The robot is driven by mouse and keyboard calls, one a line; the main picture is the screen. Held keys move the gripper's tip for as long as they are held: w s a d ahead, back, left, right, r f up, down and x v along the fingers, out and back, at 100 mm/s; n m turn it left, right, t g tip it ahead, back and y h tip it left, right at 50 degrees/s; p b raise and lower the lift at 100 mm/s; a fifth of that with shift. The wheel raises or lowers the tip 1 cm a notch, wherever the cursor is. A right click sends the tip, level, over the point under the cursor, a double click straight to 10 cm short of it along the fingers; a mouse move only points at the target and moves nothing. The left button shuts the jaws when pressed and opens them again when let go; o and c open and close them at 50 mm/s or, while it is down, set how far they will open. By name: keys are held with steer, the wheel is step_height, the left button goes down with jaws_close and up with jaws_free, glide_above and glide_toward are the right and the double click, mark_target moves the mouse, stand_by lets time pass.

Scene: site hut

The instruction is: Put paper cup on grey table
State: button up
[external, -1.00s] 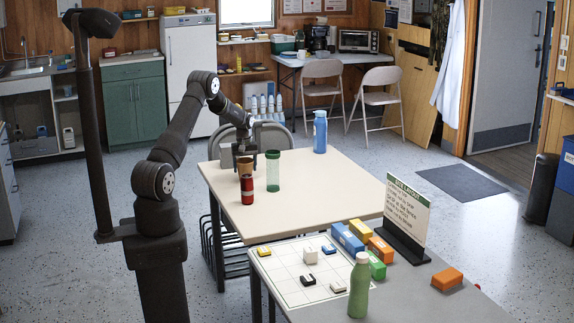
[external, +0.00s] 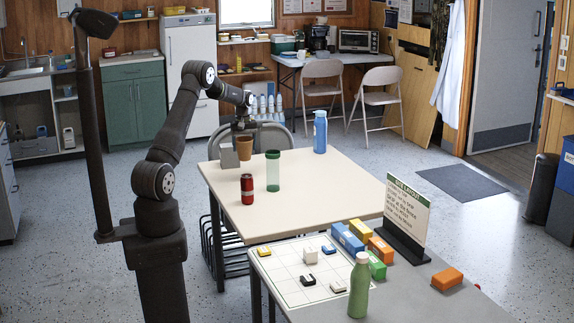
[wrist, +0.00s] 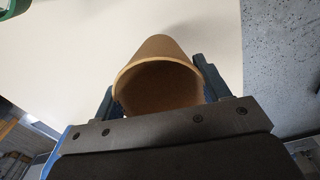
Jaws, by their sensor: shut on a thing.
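A brown paper cup (external: 245,148) is held upright in my gripper (external: 237,152), above the far left part of the cream table. In the wrist view the cup (wrist: 160,80) sits between the two dark fingers of my gripper (wrist: 157,85), with its open rim towards the camera. The grey table (external: 420,300) stands in the foreground at the lower right, well away from the cup. Some of its bare surface shows between the green bottle and the orange box.
The cream table (external: 310,205) carries a red can (external: 247,190), a green tumbler (external: 273,171) and a blue bottle (external: 320,132). The grey table holds a white grid board (external: 300,272), a green bottle (external: 359,287), a sign (external: 405,213), coloured boxes and an orange box (external: 447,279).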

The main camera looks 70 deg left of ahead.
step_height(320, 180, up, 12)
steer(key=f, duration=0.1)
steer(key=w+d+m, duration=0.6)
steer(key=w+d, duration=1.4)
steer(key=d, duration=0.3)
steer(key=w+d+m, duration=0.2)
steer(key=w+d, duration=0.1)
steer(key=d, duration=0.7)
steer(key=w+d+m, duration=0.2)
steer(key=w+d, duration=0.1)
steer(key=d, duration=0.8)
steer(key=w+d+m, duration=0.2)
steer(key=w+d, duration=0.1)
steer(key=d, duration=0.7)
steer(key=m, duration=0.9)
glide_above(390, 303)
step_height(390, 303, down, 16)
steer(key=shift+f, duration=2.35)
